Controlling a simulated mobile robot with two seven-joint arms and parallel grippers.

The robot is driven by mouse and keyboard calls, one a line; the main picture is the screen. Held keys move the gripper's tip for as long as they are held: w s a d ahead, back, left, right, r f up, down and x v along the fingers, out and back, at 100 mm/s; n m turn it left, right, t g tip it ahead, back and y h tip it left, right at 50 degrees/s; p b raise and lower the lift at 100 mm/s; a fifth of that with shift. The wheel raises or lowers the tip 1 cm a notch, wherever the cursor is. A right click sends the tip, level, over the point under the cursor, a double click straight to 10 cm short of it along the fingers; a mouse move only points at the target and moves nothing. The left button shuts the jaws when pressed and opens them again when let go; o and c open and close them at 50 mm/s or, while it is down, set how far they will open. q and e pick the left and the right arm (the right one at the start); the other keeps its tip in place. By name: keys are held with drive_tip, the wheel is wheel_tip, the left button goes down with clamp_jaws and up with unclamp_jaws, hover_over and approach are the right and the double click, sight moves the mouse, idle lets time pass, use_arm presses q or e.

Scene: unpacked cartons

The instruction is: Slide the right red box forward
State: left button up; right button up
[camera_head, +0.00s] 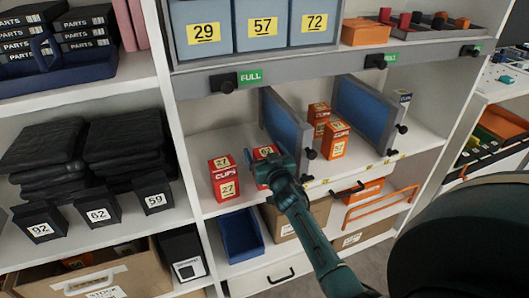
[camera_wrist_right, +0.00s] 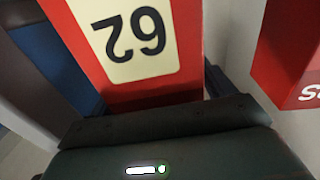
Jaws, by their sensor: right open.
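The right red box (camera_head: 264,153) stands on the middle shelf, largely covered by my right gripper (camera_head: 266,168). In the right wrist view it is the red box (camera_wrist_right: 85,15) with a cream label, reading 62 upside down. My right gripper is open, right in front of this box; whether it touches it cannot be told. The left red box (camera_head: 224,180), labelled 27, stands just to its left. It also shows at the right edge of the wrist view (camera_wrist_right: 295,60). My left gripper is not in view.
A blue-grey divider (camera_head: 284,125) stands right of the right red box. Orange boxes (camera_head: 335,141) stand between it and a second divider (camera_head: 361,117). A shelf with blue bins (camera_head: 262,28) hangs above. A blue tray (camera_head: 240,236) lies below.

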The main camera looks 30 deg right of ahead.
drive_tip(key=shift+o, duration=0.4)
drive_tip(key=v, duration=1.3)
drive_tip(key=shift+p, duration=0.45)
drive_tip(key=shift+s, duration=0.1)
